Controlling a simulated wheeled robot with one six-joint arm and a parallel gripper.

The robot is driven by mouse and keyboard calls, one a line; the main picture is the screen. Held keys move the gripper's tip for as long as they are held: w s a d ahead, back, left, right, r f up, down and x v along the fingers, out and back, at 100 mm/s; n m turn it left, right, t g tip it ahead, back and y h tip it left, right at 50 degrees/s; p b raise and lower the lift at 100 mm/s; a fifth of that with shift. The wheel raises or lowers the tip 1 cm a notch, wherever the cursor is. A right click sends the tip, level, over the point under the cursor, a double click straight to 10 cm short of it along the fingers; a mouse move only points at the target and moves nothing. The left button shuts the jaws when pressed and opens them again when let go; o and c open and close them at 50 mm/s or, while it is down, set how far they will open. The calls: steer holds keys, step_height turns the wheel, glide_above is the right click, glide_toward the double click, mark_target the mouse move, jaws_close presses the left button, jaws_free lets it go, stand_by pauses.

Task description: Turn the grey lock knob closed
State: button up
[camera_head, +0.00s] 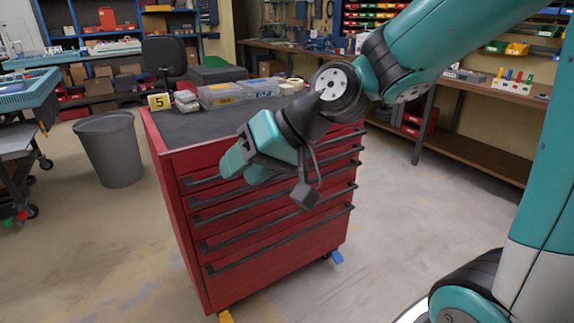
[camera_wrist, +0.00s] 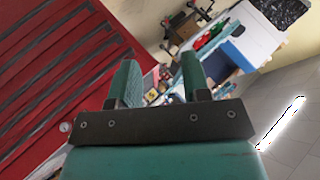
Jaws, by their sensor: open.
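The red drawer cabinet (camera_head: 178,215) stands in the middle of the head view, its several black-handled drawers appearing shut. In the wrist view, a small round pale-grey piece that looks like the lock knob (camera_wrist: 65,127) sits on the cabinet's red face, at the lower left. It is too small to tell which way it is turned, and I cannot make it out in the head view. My gripper (camera_head: 241,170) hangs in front of the cabinet's upper drawers, fingers pointing left. In the wrist view, the fingers (camera_wrist: 159,75) are apart with nothing between them, away from the knob.
On the cabinet top are clear boxes (camera_head: 220,95), a yellow marker with a 5 (camera_head: 159,101) and grey items (camera_head: 186,101). A grey bin (camera_head: 110,150) stands left of the cabinet, and a workbench (camera_head: 455,128) behind right. The floor in front is clear.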

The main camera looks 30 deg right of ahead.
steer(key=w+d+f+m+t+b, duration=0.5)
steer(key=w+d+f+b, duration=0.2)
steer(key=w+d+f, duration=0.1)
steer(key=w+d+f+m+t+h+b, duration=0.2)
steer(key=d+m+b, duration=0.1)
steer(key=d, duration=0.4)
steer(key=w+d+f+m+t+h+b, duration=0.2)
steer(key=d+m+t+h, duration=0.15)
steer(key=d, duration=0.25)
steer(key=w+d+f+m+t+h+b, duration=0.2)
steer(key=d+m+b, duration=0.15)
steer(key=d, duration=0.35)
steer(key=w+p, duration=0.2)
steer(key=w, duration=1.4)
steer(key=shift+w+a+r, duration=0.2)
steer(key=shift+w+a, duration=0.05)
steer(key=shift+c, duration=0.4)
steer(key=c, duration=0.6)
